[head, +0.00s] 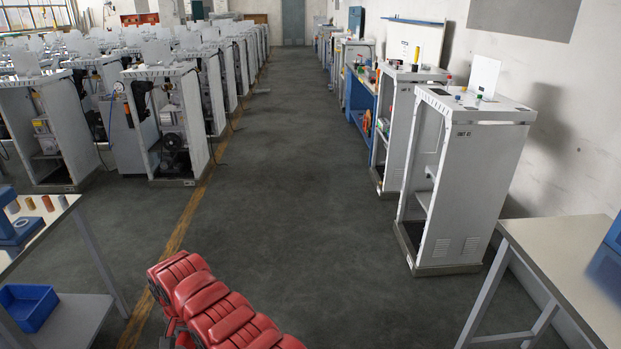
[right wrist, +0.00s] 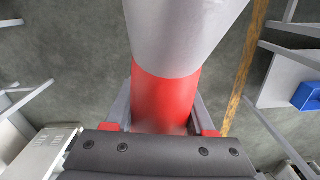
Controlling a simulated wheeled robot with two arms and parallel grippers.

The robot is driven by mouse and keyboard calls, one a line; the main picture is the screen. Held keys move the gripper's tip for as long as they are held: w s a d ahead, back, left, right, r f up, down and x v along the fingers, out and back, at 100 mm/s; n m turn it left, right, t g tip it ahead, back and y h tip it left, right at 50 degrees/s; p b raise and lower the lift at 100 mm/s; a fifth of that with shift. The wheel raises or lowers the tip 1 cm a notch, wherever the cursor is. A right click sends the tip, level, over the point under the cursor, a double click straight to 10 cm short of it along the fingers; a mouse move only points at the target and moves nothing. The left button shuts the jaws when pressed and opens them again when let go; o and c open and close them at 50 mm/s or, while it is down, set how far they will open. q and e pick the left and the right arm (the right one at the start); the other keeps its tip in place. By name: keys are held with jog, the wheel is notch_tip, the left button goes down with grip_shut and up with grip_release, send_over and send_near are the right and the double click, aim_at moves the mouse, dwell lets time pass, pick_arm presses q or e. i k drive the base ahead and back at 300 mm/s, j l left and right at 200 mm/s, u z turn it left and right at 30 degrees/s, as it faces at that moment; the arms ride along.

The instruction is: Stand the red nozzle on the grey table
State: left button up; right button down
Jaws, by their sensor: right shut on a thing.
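In the right wrist view a red nozzle (right wrist: 163,98) sits between the fingers of my right gripper (right wrist: 164,118), which is shut on it. A pale grey section (right wrist: 180,35) adjoins the red part and reaches to the top of the picture. Another light-topped table (head: 42,240) stands at the left edge. I cannot tell from these frames which is the grey table. My left gripper is not in view.
The left table holds several small orange and brown pieces (head: 40,203) and a blue fixture (head: 15,230); a blue bin (head: 28,305) sits on its lower shelf. A white cabinet (head: 470,190) stands beyond the right table. Open floor (head: 310,170) runs down the middle.

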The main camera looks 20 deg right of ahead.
aim_at(573, 256)
jog(key=i+z, duration=0.1)
jog(key=i, duration=0.85)
jog(key=i+j+z, duration=0.1)
jog(key=i, duration=0.9)
jog(key=i+j+z, duration=0.15)
jog(key=z, duration=1.85)
